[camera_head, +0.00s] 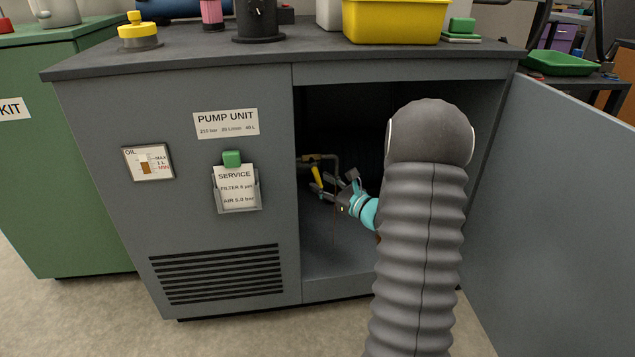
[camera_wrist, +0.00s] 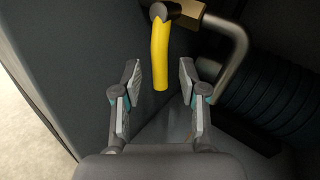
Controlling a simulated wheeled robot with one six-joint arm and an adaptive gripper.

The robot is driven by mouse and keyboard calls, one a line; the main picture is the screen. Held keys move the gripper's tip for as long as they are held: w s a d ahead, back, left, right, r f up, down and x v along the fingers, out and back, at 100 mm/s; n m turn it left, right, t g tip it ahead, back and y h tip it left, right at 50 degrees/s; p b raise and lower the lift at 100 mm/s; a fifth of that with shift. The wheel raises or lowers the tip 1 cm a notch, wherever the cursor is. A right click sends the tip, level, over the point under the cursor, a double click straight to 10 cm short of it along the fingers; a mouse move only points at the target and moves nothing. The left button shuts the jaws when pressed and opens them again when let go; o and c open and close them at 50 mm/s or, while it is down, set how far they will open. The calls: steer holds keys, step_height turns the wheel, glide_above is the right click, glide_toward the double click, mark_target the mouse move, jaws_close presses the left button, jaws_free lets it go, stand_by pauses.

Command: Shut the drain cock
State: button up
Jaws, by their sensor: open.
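The drain cock has a yellow lever handle (camera_wrist: 160,55) that hangs down from a brass body and joins a bent metal pipe (camera_wrist: 236,50). In the head view the yellow handle (camera_head: 317,175) is inside the open cabinet, near its left wall. My gripper (camera_head: 322,188) reaches into the cabinet close to the handle. In the wrist view my gripper (camera_wrist: 160,80) is open, with one finger on each side of the handle's lower part. Neither finger appears to touch it. The exact depth between the fingertips and handle is hard to tell.
The grey pump unit cabinet (camera_head: 220,100) has its door (camera_head: 560,190) swung open to the right. Its left wall (camera_wrist: 75,70) is close to my gripper. A dark ribbed hose or coil (camera_wrist: 270,100) lies at the right. The cabinet floor (camera_head: 335,265) looks mostly clear.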

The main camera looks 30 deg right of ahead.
steer(key=shift+x, duration=1.15)
jaws_close()
